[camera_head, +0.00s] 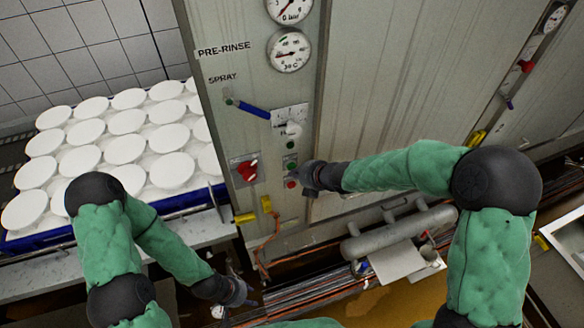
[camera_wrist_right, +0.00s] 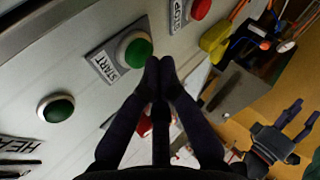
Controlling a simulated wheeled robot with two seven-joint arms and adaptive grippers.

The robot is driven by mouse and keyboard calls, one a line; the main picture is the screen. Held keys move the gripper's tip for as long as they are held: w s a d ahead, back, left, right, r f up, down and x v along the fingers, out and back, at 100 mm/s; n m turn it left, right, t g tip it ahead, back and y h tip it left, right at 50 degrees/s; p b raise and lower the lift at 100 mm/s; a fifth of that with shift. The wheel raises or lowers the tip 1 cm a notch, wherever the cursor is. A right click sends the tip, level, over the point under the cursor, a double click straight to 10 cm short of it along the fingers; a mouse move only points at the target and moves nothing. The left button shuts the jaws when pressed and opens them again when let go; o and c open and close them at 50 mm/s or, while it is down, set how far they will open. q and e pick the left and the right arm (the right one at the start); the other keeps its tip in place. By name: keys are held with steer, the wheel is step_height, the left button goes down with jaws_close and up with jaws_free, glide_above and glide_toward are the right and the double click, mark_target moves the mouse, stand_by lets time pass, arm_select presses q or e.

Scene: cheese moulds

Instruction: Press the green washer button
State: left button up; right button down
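The green button (camera_wrist_right: 134,50) with a START label sits on the washer's metal panel in the right wrist view. In the head view, a small green button (camera_head: 291,166) shows just above a red one. My right gripper (camera_wrist_right: 160,66) has its two fingers together, with nothing between them. Its tips are at the lower right edge of the START button; I cannot tell whether they touch it. In the head view, the right gripper (camera_head: 297,183) is at the panel beside these buttons. My left gripper (camera_head: 243,293) hangs low, its fingers apart and empty in the wrist view.
Another green button (camera_wrist_right: 56,108) and a red STOP button (camera_wrist_right: 201,8) flank the START button. A red switch (camera_head: 247,170) and a blue-handled lever (camera_head: 254,110) are on the panel. A blue crate (camera_head: 178,202) of white moulds stands at left.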

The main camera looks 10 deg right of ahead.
steer(key=shift+w+a, duration=0.1)
steer(key=shift+w, duration=0.4)
stand_by(0.4)
steer(key=shift+s, duration=0.15)
steer(key=shift+s+d+b, duration=0.2)
steer(key=shift+s+b, duration=0.1)
steer(key=shift+s, duration=0.5)
steer(key=s, duration=0.1)
steer(key=s+b, duration=0.1)
steer(key=s, duration=0.1)
steer(key=s+d, duration=0.1)
steer(key=s, duration=0.1)
stand_by(0.5)
stand_by(0.6)
